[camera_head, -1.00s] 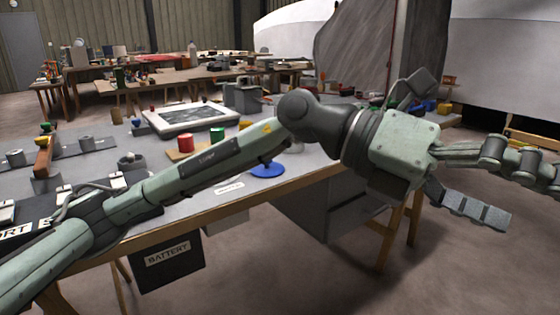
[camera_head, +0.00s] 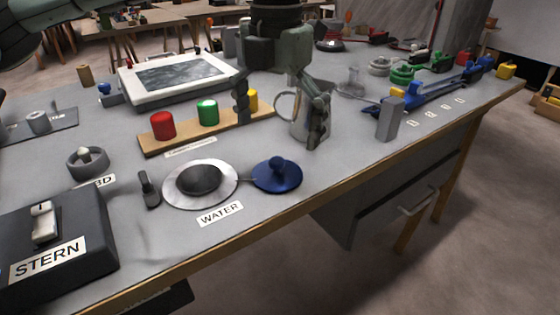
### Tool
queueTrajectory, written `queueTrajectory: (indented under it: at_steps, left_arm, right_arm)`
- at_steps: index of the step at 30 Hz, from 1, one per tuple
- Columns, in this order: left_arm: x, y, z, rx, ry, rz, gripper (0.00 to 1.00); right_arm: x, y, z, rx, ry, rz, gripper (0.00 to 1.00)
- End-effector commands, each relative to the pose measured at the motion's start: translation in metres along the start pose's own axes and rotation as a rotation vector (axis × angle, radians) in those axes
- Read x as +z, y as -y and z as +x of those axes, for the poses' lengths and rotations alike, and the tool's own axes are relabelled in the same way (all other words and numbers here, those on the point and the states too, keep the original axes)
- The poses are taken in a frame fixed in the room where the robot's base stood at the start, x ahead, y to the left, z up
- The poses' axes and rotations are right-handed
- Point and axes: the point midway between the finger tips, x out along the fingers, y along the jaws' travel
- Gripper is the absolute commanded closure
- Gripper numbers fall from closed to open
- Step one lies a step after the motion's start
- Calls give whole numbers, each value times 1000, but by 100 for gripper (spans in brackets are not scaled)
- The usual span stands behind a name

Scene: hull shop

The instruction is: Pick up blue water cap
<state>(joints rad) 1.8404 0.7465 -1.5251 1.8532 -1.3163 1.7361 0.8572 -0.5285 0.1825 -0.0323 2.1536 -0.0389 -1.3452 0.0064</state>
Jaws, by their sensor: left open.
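The blue water cap (camera_head: 277,176) is a round disc with a knob on top. It lies on the grey table (camera_head: 330,185) near its front edge, just right of a round metal plate with a dark centre (camera_head: 200,183). A white label reading WATER (camera_head: 220,214) lies in front of them. My left gripper (camera_head: 279,122) points down from the top, above and behind the cap. It is open, with its fingers apart and a metal mug between or behind them. It is not touching the cap. My right gripper is not in view.
The metal mug (camera_head: 301,121) stands close by my gripper. A wooden strip (camera_head: 180,138) carries red, green and yellow cylinders. A dark STERN box (camera_head: 90,255) stands at front left. A grey block (camera_head: 390,119) and blue tools (camera_head: 440,88) lie to the right. The table front right of the cap is clear.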

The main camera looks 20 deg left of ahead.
Motion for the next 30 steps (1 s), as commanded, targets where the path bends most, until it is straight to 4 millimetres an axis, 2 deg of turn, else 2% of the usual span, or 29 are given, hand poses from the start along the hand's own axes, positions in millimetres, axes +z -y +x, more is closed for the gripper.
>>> queueTrajectory:
  at_steps: [12, 16, 22, 30]
  left_arm:
    - [3, -2, 56, -3, -1, 2, 0]
    - [3, -1, 64, -4, 0, 3, 0]
    - [3, -1, 64, -4, 1, 3, 0]
    - [3, -1, 64, -4, 1, 3, 33]
  right_arm:
    - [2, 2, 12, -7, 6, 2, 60]
    - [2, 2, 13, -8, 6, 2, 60]
    - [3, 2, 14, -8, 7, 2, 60]
    - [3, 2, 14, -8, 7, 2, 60]
